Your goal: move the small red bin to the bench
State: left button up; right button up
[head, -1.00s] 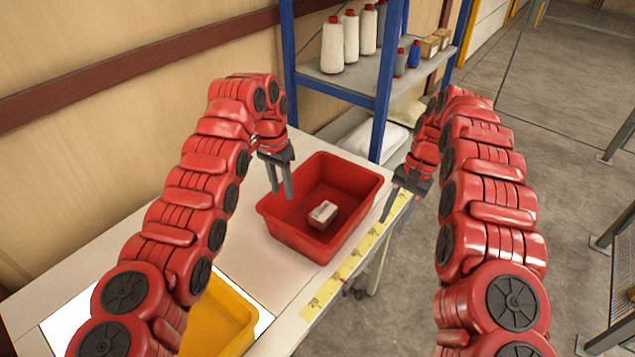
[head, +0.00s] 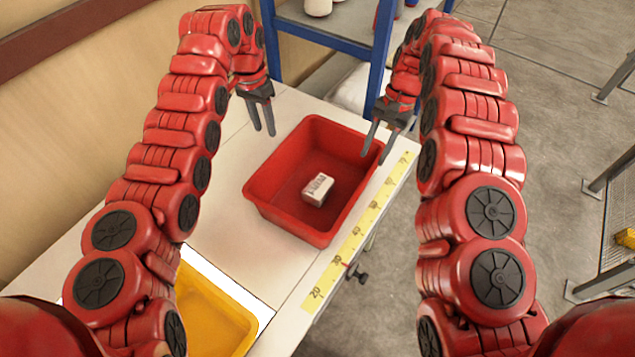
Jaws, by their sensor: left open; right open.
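The small red bin (head: 290,222) sits on the white bench (head: 225,225), near its front edge beside a yellow ruler strip. A small white box with dark print (head: 318,190) lies inside it. My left gripper (head: 264,118) is open and empty, above the bench just beyond the bin's far left corner. My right gripper (head: 377,145) is open, its fingers at the bin's right rim near the far corner. I cannot tell whether the fingers touch the rim.
A yellow bin (head: 215,315) stands on a white sheet at the near left of the bench. The yellow ruler strip (head: 360,230) runs along the bench edge. A blue-framed shelf (head: 330,32) stands behind.

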aim_at(276, 170)
pick_arm(q)
jog(key=f, duration=0.5)
jog(key=d+f, duration=0.1)
jog(key=f, duration=0.3)
jog(key=s+f, duration=0.1)
jog(key=f, duration=0.4)
jog(key=shift+d+f, duration=0.15)
jog(key=shift+f, duration=0.2)
pick_arm(e)
jog(key=x, duration=1.4)
jog(key=shift+s+f, duration=0.25)
jog(key=shift+f, duration=0.1)
pick_arm(q)
jog(key=shift+f, duration=0.6)
pick_arm(e)
jog(key=shift+a+f, duration=0.15)
jog(key=shift+f, duration=0.3)
